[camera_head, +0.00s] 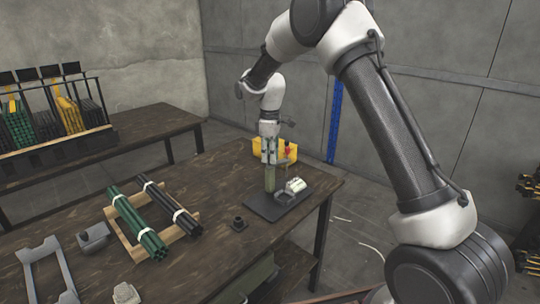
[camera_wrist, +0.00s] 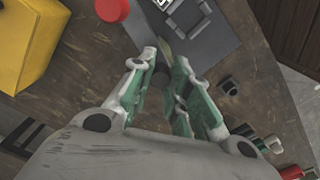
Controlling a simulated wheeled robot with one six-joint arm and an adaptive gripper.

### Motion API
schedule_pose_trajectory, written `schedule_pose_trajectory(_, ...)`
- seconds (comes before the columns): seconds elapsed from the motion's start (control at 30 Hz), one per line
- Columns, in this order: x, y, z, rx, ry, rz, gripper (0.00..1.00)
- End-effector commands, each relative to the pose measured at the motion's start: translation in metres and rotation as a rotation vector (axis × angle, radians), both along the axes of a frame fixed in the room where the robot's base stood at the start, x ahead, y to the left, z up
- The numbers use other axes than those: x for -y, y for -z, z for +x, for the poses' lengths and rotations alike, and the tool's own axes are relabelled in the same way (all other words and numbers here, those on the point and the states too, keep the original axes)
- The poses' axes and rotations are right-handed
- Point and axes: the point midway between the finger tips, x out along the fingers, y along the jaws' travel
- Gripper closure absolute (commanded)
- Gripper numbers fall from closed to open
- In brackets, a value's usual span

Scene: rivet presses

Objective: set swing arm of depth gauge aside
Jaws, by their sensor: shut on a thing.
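The depth gauge's dark base plate (camera_head: 262,211) lies flat near the far right corner of the wooden table, with a pale, silvery block (camera_head: 296,186) on it. My gripper (camera_head: 269,186) points down over the plate, left of that block. In the wrist view, my gripper's green-padded fingers (camera_wrist: 165,65) are close together, shut on a narrow piece (camera_wrist: 166,48) that I take for the swing arm. The fingers hide most of it. I cannot tell whether it touches the plate, which also shows there (camera_wrist: 214,45).
A yellow box (camera_head: 297,147) with a red part stands behind the plate. A small black round piece (camera_head: 239,223) stands left of it. Green rods (camera_head: 135,222) and black rods (camera_head: 167,207) lie on a wooden rack. Grey fixtures (camera_head: 46,271) are at front left.

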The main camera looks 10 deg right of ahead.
Motion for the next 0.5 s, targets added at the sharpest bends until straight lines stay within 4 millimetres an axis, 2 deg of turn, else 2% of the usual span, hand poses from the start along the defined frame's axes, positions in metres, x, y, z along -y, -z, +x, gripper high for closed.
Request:
schedule_pose_trajectory(0.23,0.0,-0.001,0.0008,0.003,-0.106,0.001,1.0)
schedule_pose_trajectory(0.5,0.0,-0.0011,0.0008,0.004,-0.147,0.001,1.0)
